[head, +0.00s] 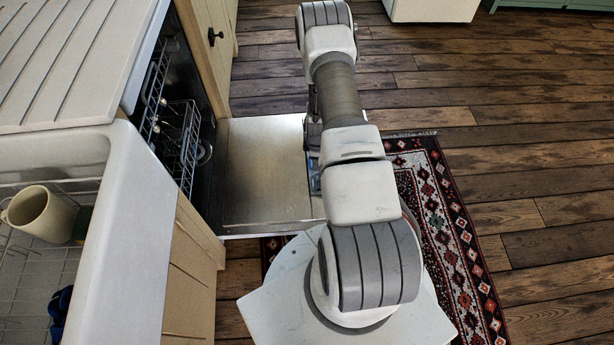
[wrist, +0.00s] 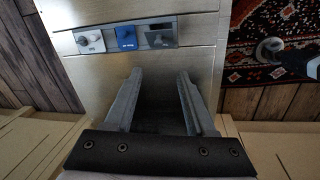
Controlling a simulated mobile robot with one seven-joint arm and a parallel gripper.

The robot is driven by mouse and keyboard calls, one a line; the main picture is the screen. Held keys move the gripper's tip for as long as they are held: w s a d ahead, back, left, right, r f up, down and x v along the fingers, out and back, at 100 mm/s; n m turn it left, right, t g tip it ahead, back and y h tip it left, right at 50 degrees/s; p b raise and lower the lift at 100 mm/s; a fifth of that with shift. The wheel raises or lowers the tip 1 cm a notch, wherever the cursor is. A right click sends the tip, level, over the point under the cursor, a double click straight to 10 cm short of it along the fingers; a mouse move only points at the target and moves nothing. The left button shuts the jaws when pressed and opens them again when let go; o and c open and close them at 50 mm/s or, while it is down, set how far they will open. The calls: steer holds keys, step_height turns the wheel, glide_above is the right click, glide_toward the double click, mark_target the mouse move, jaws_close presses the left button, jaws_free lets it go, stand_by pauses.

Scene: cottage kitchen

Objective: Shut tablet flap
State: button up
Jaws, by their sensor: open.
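The dishwasher door (head: 265,175) is folded down flat, its metal inner face up. In the wrist view the tablet dispenser (wrist: 127,47) is set into this face. It has a pale part with a round knob (wrist: 90,42) at left, a blue part (wrist: 126,36) in the middle and a dark grey plate (wrist: 160,37) at right. The grey plate looks like the flap, standing clear of the blue part; its exact angle I cannot tell. My gripper (wrist: 159,74) is open and empty, its fingertips just below the dispenser in the picture. In the head view my arm hides most of the gripper and dispenser.
The dishwasher opening with its wire rack (head: 180,140) is left of the door. A sink (head: 135,220) holding a cream mug (head: 40,218) is at lower left. A patterned rug (head: 445,215) lies right of the door. The wooden floor (head: 540,130) at right is clear.

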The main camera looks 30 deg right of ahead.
steer(key=f+b, duration=0.2)
steer(key=f, duration=0.3)
steer(key=w+d+f+b, duration=0.1)
steer(key=f+b, duration=0.1)
steer(key=f, duration=0.4)
steer(key=w+f+b, duration=0.1)
steer(key=f+b, duration=0.2)
steer(key=f, duration=0.3)
steer(key=shift+w+d, duration=0.25)
steer(key=shift+d, duration=0.15)
jaws_close()
